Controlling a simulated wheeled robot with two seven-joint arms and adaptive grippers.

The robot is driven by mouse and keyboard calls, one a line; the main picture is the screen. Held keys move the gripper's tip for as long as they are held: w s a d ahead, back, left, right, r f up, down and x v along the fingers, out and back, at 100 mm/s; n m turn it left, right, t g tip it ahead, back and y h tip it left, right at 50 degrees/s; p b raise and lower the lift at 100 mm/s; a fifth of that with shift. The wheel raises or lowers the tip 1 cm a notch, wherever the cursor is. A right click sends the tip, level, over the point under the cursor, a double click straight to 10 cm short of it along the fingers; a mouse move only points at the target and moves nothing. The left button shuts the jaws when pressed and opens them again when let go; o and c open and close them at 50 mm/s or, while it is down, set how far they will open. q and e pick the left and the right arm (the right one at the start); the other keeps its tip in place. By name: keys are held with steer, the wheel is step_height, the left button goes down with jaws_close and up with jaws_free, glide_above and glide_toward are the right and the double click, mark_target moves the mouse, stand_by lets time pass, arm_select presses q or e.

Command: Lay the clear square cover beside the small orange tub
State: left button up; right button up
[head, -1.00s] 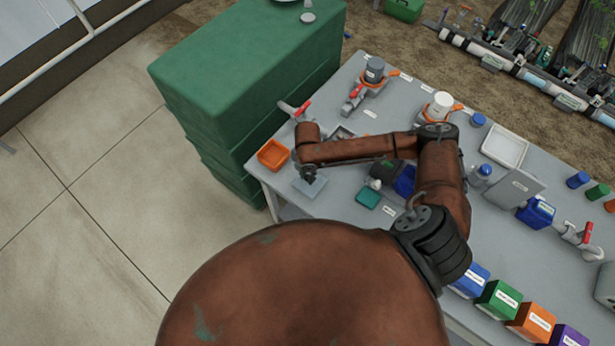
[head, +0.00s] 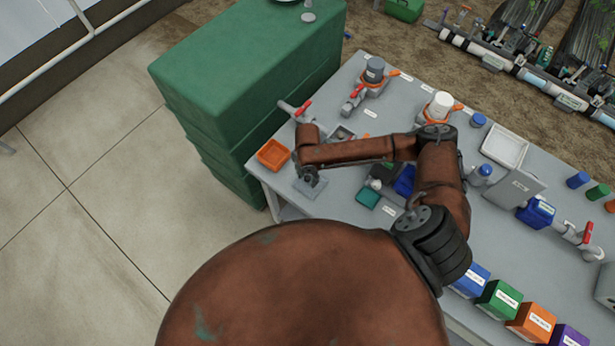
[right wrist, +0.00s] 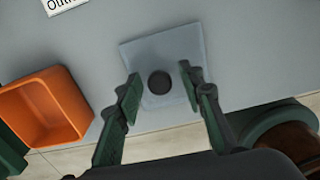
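The clear square cover (head: 311,189) appears to lie flat on the grey table near its left corner, with a small gap between it and the small orange tub (head: 273,154). In the right wrist view, the cover (right wrist: 186,45) has a round dark knob (right wrist: 159,82) at its middle, and the tub (right wrist: 45,105) is to its left. My right gripper (head: 310,177) is over the cover. In the right wrist view its fingers (right wrist: 161,88) are apart, one on each side of the knob, with visible gaps. My left gripper is not in view.
A green stack of crates (head: 245,80) stands against the table's left side. A teal tray (head: 368,195) and a blue container (head: 405,181) are right of the cover. A red-handled valve (head: 297,110) is behind the tub. The table edge is close to the cover.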

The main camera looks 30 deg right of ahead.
mark_target(308, 177)
step_height(308, 177, up, 12)
steer(key=shift+r+p, duration=0.15)
steer(key=shift+p, duration=0.25)
